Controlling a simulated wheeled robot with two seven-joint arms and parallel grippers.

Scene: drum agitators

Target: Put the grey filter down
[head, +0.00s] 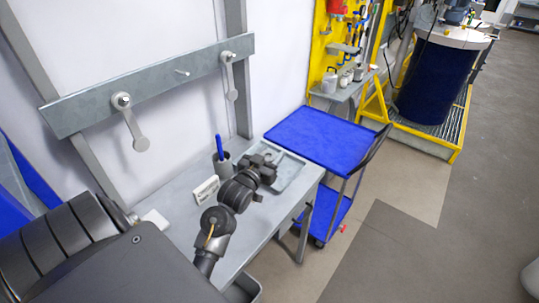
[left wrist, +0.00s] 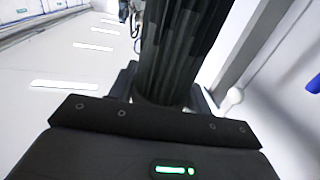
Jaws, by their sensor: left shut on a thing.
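My left gripper (head: 266,166) is over the grey metal tray (head: 294,180) at the far end of the bench. In the left wrist view a dark grey, ribbed upright cylinder (left wrist: 178,45) stands between the fingers of the left gripper (left wrist: 165,98); it looks like the grey filter, and the gripper is shut on it. In the head view the filter is mostly hidden by the gripper, and I cannot tell whether it touches the tray. My right gripper is not in view.
On the grey bench (head: 185,232) stand a cup (head: 222,167) with a blue-handled tool and a small white box (head: 206,190). A blue cart (head: 315,137) stands beyond the bench. A wall rail (head: 165,88) holds hanging grey parts. A blue drum (head: 437,80) stands farther back.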

